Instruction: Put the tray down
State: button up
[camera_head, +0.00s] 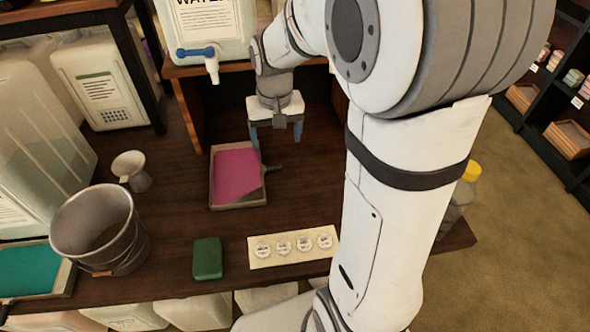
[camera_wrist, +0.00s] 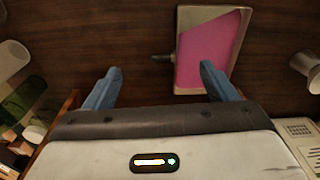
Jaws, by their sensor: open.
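A shallow tray (camera_head: 213,190) with a pink bottom lies flat on the dark wooden table in the head view. In the wrist view the tray (camera_wrist: 181,75) is at the upper right, with a short dark handle (camera_wrist: 162,58) on its left side. My gripper (camera_head: 276,130) is behind and to the right of the tray in the head view, below the water container's shelf. Its two blue fingers (camera_wrist: 155,85) are spread with nothing between them. One finger overlaps the tray's edge in the wrist view; I cannot tell whether they touch.
On the table (camera_head: 175,215) stand a metal bucket (camera_head: 100,232), a white funnel-like cup (camera_head: 133,170), a green sponge (camera_head: 207,258) and a card with round labels (camera_head: 292,247). A water container (camera_head: 205,25) with a tap stands above. A teal tray (camera_head: 28,270) is at left.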

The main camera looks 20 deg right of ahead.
jog(key=s+r+n+t, duration=0.1)
jog(key=s+r, duration=0.2)
jog(key=s, duration=1.3)
jog(key=shift+a+r, duration=0.15)
jog(key=shift+a, duration=0.15)
